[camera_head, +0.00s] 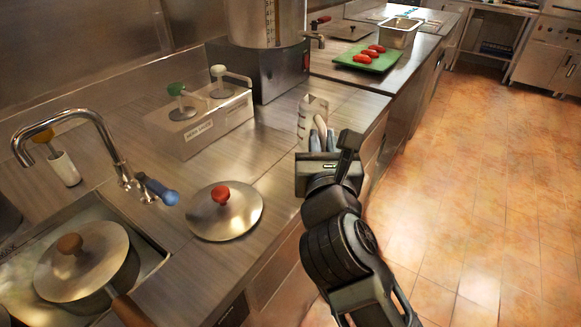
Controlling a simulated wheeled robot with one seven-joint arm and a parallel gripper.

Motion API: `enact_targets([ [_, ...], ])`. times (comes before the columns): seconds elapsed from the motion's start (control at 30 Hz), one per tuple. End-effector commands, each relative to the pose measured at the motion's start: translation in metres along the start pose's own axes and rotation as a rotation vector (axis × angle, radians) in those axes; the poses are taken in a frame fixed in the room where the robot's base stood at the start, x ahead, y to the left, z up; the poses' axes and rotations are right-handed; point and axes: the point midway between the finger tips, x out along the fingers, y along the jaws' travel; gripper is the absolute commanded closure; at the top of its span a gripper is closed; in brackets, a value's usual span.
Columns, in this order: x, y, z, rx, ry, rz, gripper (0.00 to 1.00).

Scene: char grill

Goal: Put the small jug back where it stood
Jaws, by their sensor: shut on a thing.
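My gripper (320,140) is over the front edge of the steel counter, right of the middle of the picture. It is shut on a small pale metallic thing, which looks like the small jug (313,106). The jug shows just beyond the fingers, and my gripper hides its lower part. I cannot tell whether the jug touches the counter (282,117) or is held above it.
A pump dispenser box (204,128) and a large urn on a dark base (272,75) stand behind. A lid with a red knob (224,211) lies nearer, beside the sink with a lidded pan (80,262). A green board (368,58) with red items lies farther back.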

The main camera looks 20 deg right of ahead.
Motion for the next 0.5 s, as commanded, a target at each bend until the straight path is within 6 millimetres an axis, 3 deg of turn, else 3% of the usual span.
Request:
enact_targets([
  [0.2,0.016,0.040,-0.026,0.000,0.000,0.003,1.00],
  [0.5,0.022,0.053,-0.045,-0.001,0.002,0.000,1.00],
])
